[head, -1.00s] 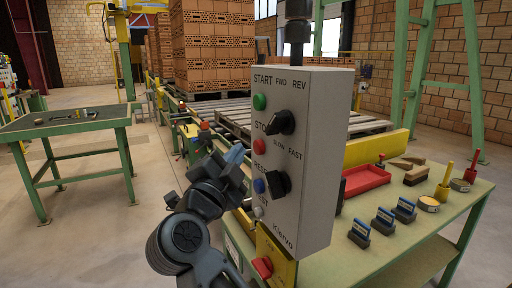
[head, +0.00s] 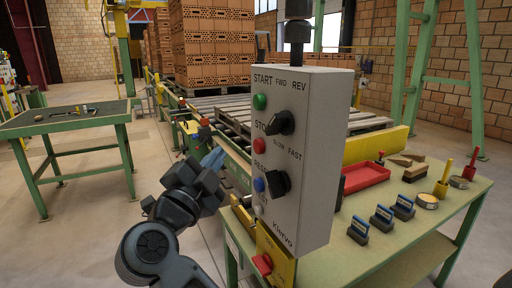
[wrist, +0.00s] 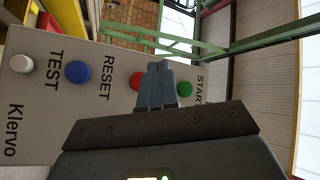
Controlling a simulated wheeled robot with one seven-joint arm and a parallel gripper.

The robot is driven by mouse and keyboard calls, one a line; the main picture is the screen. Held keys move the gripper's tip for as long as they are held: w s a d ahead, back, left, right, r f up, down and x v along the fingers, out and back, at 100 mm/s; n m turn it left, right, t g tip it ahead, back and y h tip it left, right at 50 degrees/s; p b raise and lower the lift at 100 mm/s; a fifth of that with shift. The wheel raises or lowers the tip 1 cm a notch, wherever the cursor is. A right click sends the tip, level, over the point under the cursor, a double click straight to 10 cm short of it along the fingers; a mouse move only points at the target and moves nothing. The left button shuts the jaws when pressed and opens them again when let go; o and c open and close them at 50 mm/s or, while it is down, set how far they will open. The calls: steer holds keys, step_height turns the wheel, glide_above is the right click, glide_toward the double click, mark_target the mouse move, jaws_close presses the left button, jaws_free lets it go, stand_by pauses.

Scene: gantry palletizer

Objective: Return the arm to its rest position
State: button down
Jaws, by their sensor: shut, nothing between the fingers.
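My gripper (head: 214,158) is in the head view, left of the hanging grey control box (head: 313,150), with its blue-grey fingers shut and empty. A gap shows between the fingers and the box. The box carries a green START button (head: 260,101), a red button (head: 259,145), a blue RESET button (head: 259,185), a white TEST button and two black knobs (head: 279,183). In the wrist view my shut fingers (wrist: 164,84) show in front of the box face, covering part of it between the red (wrist: 137,81) and green (wrist: 184,89) buttons.
A green workbench (head: 445,205) with a red tray (head: 365,178) and several blue-topped stamps (head: 381,219) stands right of the box. A green table (head: 62,125) stands at left. Stacked bricks (head: 212,50) and a roller conveyor lie behind. Open floor lies between table and conveyor.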

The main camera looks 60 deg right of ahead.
stand_by(0.4)
steer(key=s+a+f+n+t+y, duration=0.3)
steer(key=s+a+f+n+y, duration=0.3)
steer(key=s+n, duration=0.3)
steer(key=s+a+f+n+t+y, duration=0.4)
steer(key=s+a+f+n+y, duration=0.2)
steer(key=s+n, duration=0.3)
steer(key=s+a+f+n+t+y, duration=0.4)
steer(key=s+a+f+n+y, duration=0.2)
steer(key=s, duration=0.7)
steer(key=f+n+y, duration=0.1)
steer(key=n+y, duration=0.1)
steer(key=n, duration=0.1)
steer(key=shift+a+n, duration=0.3)
steer(key=shift+w, duration=0.1)
